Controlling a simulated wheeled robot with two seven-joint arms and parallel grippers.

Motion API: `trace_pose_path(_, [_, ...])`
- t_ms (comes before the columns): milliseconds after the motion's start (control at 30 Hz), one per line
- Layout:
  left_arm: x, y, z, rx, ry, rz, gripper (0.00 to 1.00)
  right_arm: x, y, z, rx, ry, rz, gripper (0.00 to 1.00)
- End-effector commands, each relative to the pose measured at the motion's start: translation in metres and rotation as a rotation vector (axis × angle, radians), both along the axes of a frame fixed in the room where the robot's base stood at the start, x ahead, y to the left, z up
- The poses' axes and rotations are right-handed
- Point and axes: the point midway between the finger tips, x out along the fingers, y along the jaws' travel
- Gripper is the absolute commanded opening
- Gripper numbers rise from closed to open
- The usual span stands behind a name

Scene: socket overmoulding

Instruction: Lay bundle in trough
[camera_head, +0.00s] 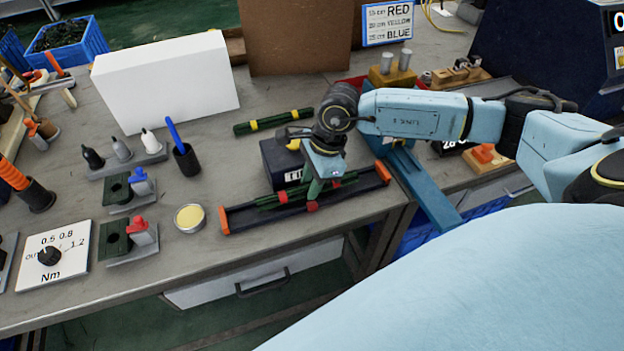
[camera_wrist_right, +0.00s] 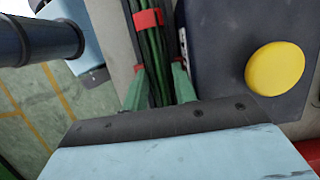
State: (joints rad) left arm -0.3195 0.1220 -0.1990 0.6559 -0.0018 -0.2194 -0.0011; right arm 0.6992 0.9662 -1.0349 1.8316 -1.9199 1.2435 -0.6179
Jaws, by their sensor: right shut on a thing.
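The trough (camera_head: 250,218) is a long dark channel with orange ends at the bench's front edge. A green cable bundle (camera_head: 268,203) with red ties lies lengthwise along it, in or just above it; I cannot tell whether it touches the floor of the trough. My right gripper (camera_head: 313,192) points down over the trough and is shut on this bundle. In the right wrist view, the green fingers of the gripper (camera_wrist_right: 160,88) stand on either side of the bundle (camera_wrist_right: 154,55), near a red tie. My left gripper is not in view.
A dark box (camera_head: 278,160) with a yellow button (camera_wrist_right: 275,68) stands right behind the trough. Another green bundle (camera_head: 272,121) with yellow ties lies farther back. A yellow-filled tin (camera_head: 189,217) sits left of the trough. A blue bar (camera_head: 425,190) lies to the right.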

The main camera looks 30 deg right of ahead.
Motion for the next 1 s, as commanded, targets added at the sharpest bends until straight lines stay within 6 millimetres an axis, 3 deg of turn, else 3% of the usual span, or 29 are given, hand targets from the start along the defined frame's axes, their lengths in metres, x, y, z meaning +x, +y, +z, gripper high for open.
trace_pose_path(500, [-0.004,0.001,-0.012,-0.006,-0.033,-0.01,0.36,0.0,0.0,-0.02,0.001,0.0,0.0,0.03])
trace_pose_path(533, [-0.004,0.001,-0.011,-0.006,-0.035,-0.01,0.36,0.0,0.0,-0.02,0.001,0.0,0.0,0.3])
trace_pose_path(667, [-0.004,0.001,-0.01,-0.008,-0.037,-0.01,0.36,0.0,0.0,-0.02,0.0,0.0,0.0,0.47])
trace_pose_path(1000, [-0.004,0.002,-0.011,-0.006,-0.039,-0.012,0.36,-0.001,0.0,-0.022,-0.001,0.002,0.001,0.49])
